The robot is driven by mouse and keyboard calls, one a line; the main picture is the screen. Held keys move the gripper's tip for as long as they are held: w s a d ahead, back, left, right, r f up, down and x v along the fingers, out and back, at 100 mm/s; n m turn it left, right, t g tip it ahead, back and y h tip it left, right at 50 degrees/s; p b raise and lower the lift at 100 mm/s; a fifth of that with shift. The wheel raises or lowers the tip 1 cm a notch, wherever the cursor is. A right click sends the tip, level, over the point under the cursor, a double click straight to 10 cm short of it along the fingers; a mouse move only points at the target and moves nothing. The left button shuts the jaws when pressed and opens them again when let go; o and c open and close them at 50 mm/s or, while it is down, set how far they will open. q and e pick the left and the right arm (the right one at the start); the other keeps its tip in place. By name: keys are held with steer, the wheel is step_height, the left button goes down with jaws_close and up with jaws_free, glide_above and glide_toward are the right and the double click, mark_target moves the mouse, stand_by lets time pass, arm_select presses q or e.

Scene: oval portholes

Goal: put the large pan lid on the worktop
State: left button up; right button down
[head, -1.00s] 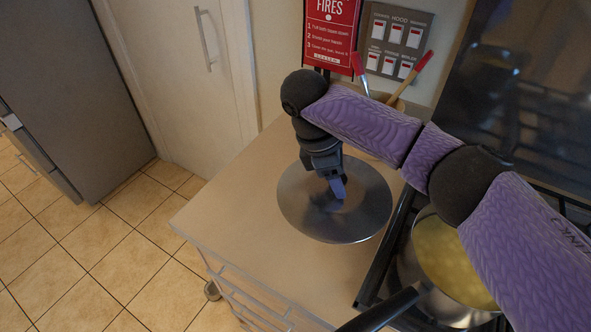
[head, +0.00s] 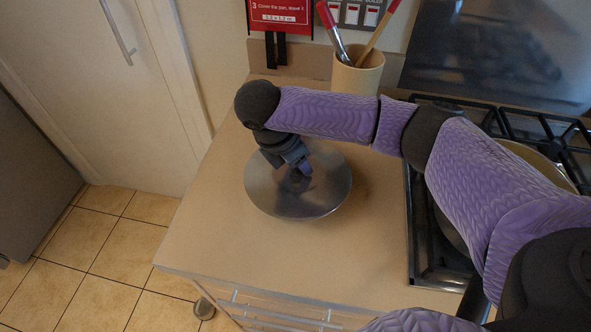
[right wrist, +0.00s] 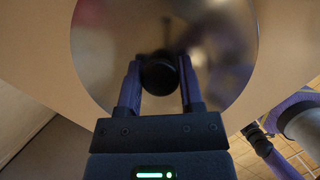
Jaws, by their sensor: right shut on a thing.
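The large pan lid (head: 325,190) is a round shiny metal disc with a dark knob. In the head view it is level or nearly so, over the bare worktop (head: 200,235) left of the hob. I cannot tell whether its rim touches the worktop. My right gripper (head: 300,172) comes down from above and is shut on the lid's knob. In the right wrist view the two fingers sit either side of the black knob (right wrist: 158,74), with the lid (right wrist: 105,50) filling the space beyond. My left gripper is not in view.
A beige utensil pot (head: 357,82) with red-handled tools stands at the back of the worktop. The gas hob (head: 435,250) with a pan (head: 530,160) is to the right, partly behind my right arm. The worktop in front of the lid is clear.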

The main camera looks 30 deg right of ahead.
mark_target(298, 172)
step_height(298, 172, down, 4)
steer(key=shift+r+b, duration=0.15)
steer(key=shift+b, duration=0.4)
steer(key=shift+r, duration=0.1)
steer(key=shift+c, duration=1.2)
jaws_free()
steer(key=p+v, duration=0.4)
steer(key=v, duration=0.7)
steer(key=shift+r+p, duration=0.3)
steer(key=shift+a+r, duration=0.15)
steer(key=shift+r, duration=0.1)
